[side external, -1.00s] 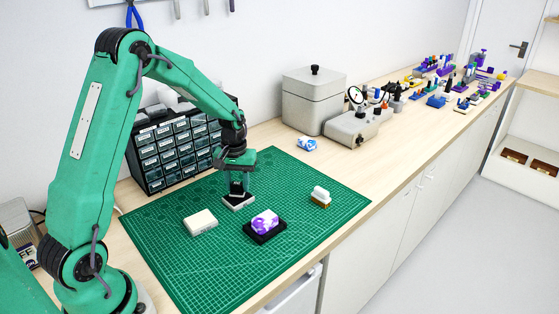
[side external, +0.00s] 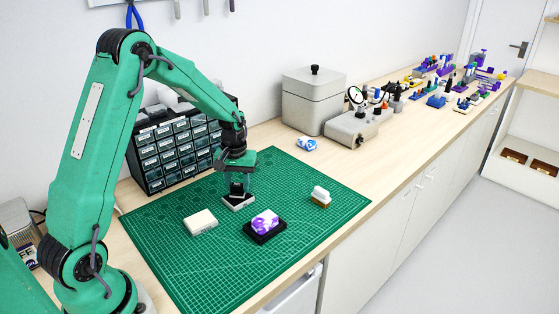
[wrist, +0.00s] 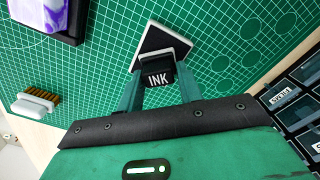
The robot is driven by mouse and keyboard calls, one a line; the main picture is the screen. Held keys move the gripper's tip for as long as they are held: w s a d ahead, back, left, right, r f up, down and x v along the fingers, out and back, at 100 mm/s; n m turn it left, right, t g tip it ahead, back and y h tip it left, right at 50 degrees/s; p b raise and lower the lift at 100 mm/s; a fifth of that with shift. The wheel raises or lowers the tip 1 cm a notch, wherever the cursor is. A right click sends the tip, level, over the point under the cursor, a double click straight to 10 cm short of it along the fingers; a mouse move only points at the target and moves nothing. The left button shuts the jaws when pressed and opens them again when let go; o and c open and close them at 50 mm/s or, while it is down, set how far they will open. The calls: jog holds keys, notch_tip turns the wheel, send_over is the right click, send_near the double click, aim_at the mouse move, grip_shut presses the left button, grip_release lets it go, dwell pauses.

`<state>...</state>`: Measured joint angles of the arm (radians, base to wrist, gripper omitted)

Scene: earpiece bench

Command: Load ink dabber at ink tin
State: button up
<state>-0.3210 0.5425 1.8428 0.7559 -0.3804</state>
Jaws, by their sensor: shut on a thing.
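My gripper (side external: 237,178) is shut on a small black block marked INK, the ink dabber (wrist: 158,77). In the wrist view my gripper (wrist: 159,88) has one finger on each side of it. The ink tin (side external: 238,203) is a flat, square, white-rimmed tin on the green mat, directly under my gripper. In the wrist view the tin (wrist: 155,45) shows a dark face with a pale rim, partly hidden by the dabber. The dabber is over or on the tin's near part; I cannot tell whether they touch.
The green mat (side external: 200,265) also holds a white block (side external: 200,222), a purple-and-white block (side external: 265,220) on a black base (side external: 262,236), and a white-handled brush (side external: 321,196). A drawer cabinet (side external: 178,150) stands close behind my gripper. The mat's front is clear.

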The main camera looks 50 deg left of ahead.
jog(key=shift+f, duration=0.45)
dwell(1.4)
jog(key=shift+r, duration=0.1)
jog(key=shift+r, duration=3.55)
jog(key=s+d+r+m, duration=0.2)
jog(key=d+r+m, duration=0.6)
jog(key=d, duration=0.6)
jog(key=shift+s+d+r, duration=0.2)
jog(key=shift+s+r, duration=0.2)
jog(key=shift+r, duration=0.2)
